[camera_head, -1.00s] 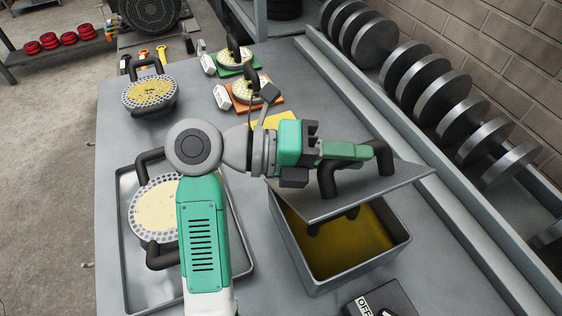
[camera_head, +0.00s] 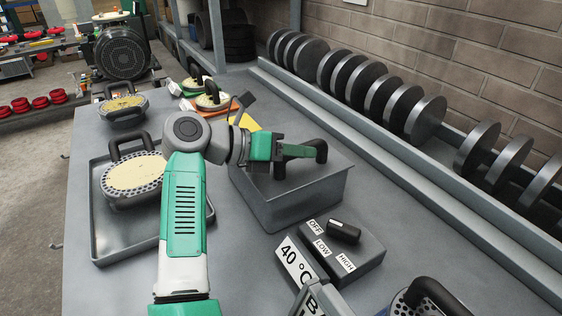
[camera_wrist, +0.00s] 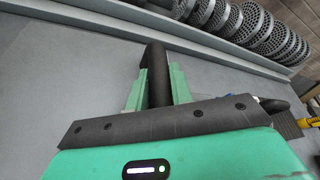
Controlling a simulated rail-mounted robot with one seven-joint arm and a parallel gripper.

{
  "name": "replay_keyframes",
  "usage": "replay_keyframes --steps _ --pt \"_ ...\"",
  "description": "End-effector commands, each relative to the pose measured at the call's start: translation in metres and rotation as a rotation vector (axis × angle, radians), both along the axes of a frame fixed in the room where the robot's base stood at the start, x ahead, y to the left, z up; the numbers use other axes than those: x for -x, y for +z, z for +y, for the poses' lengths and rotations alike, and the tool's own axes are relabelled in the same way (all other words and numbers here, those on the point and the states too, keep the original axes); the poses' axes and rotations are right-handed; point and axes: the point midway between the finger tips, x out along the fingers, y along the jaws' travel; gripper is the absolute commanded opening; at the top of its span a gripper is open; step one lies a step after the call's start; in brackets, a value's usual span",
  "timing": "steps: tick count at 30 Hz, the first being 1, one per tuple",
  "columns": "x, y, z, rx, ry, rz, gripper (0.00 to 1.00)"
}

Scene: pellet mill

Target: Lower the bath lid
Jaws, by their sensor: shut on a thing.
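The bath (camera_head: 297,204) is a grey rectangular metal tank on the bench, in the middle of the head view. Its flat grey lid (camera_head: 329,169) lies over the top, looks level, and hides the inside. My arm partly covers the lid's left side. The lid's black arched handle (camera_head: 318,147) stands up from it and also shows in the wrist view (camera_wrist: 157,70). My gripper (camera_wrist: 157,88) is shut on this handle, one green finger on each side. In the head view my gripper (camera_head: 300,151) is just above the lid.
A control box (camera_head: 345,250) with a knob and OFF, LOW, HIGH labels stands in front of the bath. A tray (camera_head: 107,230) holding a perforated die is on the left. A rail (camera_head: 410,183) with a row of discs runs behind.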

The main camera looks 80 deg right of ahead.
Motion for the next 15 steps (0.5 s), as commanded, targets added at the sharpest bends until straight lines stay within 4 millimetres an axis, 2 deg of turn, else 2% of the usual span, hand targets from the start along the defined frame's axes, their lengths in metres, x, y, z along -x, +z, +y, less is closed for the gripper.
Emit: replay_keyframes --steps 5,6,9,15 --pt "0.0013 -0.0001 -0.0017 0.006 -0.005 -0.003 0.0" --pt "0.0012 -0.0001 -0.0017 0.006 -0.005 -0.003 0.24" --pt "0.0012 -0.0001 -0.0016 0.005 -0.005 -0.003 0.43" --pt "0.0012 -0.0005 -0.0016 0.004 -0.005 -0.002 0.43"
